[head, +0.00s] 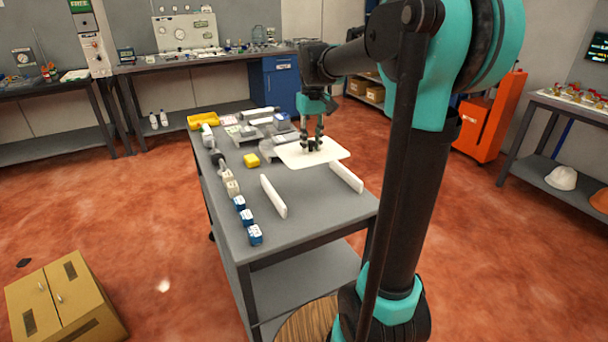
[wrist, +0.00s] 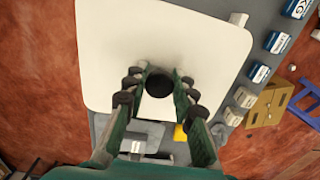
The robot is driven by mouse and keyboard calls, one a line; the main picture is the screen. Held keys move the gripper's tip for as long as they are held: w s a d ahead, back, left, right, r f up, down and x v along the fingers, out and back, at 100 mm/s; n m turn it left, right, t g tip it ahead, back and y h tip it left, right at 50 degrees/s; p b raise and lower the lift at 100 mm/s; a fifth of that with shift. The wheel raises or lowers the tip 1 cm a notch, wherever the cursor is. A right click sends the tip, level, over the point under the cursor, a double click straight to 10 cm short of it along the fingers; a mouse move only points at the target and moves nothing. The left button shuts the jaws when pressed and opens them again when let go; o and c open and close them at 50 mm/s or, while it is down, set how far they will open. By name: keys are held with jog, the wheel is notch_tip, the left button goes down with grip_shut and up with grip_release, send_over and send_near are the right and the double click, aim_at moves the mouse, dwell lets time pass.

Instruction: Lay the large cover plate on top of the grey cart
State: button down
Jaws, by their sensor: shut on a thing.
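The large cover plate (head: 325,153) is a flat cream-white sheet with rounded corners, held level above the far half of the grey cart. My gripper (head: 312,146) points down over it and is shut on the dark round knob at its middle. In the wrist view the plate (wrist: 205,45) fills much of the picture, with the black knob between my fingertips (wrist: 158,84). The grey cart (head: 315,205) has two upright white strips, a left one (head: 273,196) and a right one (head: 346,177), standing on its near half. The plate hides part of the cart top behind it.
Blue-and-white blocks (head: 247,217) and beige ones line the cart's left edge. A yellow block (head: 251,160), a yellow tray (head: 203,120) and grey parts lie at the far end. A tan cabinet (head: 65,300) stands on the floor at left.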

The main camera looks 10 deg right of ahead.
notch_tip(320, 180, down, 13)
jog(key=shift+r, duration=0.1)
dwell(0.3)
jog(key=c, duration=1.3)
grip_release()
jog(key=shift+f, duration=0.2)
jog(key=shift+o, duration=0.2)
notch_tip(320, 180, up, 12)
jog(key=shift+d+r, duration=0.1)
jog(key=shift+r, duration=0.05)
